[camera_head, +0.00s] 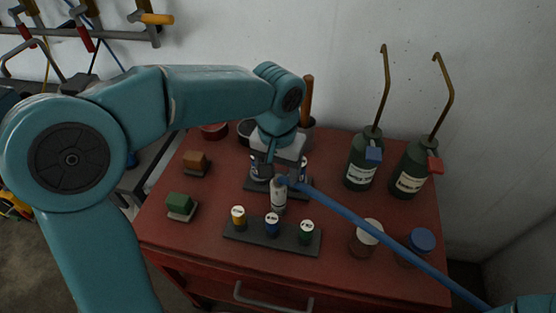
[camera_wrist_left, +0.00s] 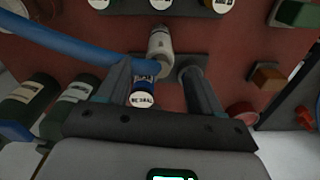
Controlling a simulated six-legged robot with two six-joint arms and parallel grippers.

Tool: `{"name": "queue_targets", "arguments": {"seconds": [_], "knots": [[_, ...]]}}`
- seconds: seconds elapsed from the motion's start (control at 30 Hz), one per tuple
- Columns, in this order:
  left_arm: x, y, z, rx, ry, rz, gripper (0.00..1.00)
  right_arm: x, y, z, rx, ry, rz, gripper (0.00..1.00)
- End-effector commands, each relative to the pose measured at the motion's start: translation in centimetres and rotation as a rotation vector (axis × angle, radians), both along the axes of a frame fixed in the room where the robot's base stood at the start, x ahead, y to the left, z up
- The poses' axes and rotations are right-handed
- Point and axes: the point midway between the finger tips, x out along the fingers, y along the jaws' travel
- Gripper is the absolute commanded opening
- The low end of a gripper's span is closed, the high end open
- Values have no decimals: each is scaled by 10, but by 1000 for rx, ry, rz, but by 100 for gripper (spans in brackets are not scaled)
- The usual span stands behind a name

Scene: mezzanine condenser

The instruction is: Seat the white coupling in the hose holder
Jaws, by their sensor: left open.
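The white coupling (camera_head: 278,195) stands about upright in the middle of the red cabinet top, and also shows in the left wrist view (camera_wrist_left: 160,42). A blue hose (camera_head: 385,238) runs from near its top down to the lower right. My left gripper (camera_head: 274,172) is open, just above and behind the coupling; its fingers (camera_wrist_left: 157,68) show apart, with the coupling beyond their tips. I cannot tell whether they touch it. A dark plate (camera_wrist_left: 201,63) lies by the coupling's base. I cannot tell which part is the hose holder. My right gripper is not in view.
A dark rack (camera_head: 250,235) with yellow, blue and green labelled bottles stands in front. A blue-labelled can (camera_wrist_left: 143,95) is close by the fingers. Two dark bottles (camera_head: 363,160) with tall bent spouts stand at the back right. Small brown and green blocks (camera_head: 180,202) lie left.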

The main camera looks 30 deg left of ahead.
Motion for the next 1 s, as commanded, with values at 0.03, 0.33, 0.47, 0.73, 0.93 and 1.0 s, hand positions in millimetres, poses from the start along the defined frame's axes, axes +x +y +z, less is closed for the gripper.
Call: {"name": "queue_targets", "arguments": {"seconds": [0.03, 0.33, 0.47, 0.73, 0.93, 1.0], "knots": [[1, 0, 10, 0, -5, -1, 66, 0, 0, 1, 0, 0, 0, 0], [-1, 0, 32, 1, 0, -1, 66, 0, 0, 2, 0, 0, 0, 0], [-1, 0, 31, 1, 0, -1, 66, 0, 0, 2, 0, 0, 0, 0], [-1, 0, 31, 2, 0, -49, 70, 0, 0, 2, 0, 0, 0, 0], [-1, 0, 31, 12, 4, -387, 70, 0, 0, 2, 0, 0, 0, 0], [-1, 0, 32, 17, 6, -543, 70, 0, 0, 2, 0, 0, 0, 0]]}}
